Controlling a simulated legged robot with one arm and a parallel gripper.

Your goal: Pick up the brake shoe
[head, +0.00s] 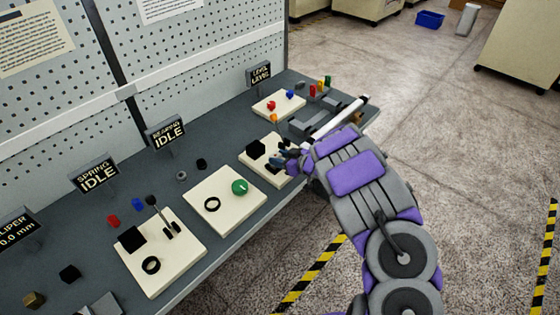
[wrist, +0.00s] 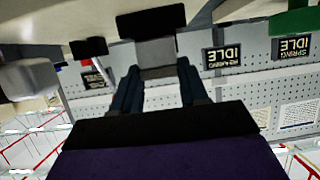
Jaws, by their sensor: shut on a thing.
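My gripper (head: 285,159) is over the third white board (head: 249,157) on the bench, beside a black block (head: 256,148). In the wrist view, which is upside down, its two dark blue fingers (wrist: 157,90) are shut on a small grey piece with a dark end, taken as the brake shoe (wrist: 155,52). A wider black block (wrist: 150,20) shows just beyond the piece. In the head view my fingers and arm hide most of the held piece. I cannot tell whether it touches the board.
Nearer boards carry a black ring (head: 212,204), a green knob (head: 239,187) and a lever (head: 152,201). Behind the gripper are a board with coloured knobs (head: 272,105) and a white rod (head: 343,117). A pegboard wall (head: 200,60) and status signs (head: 165,132) stand along the back.

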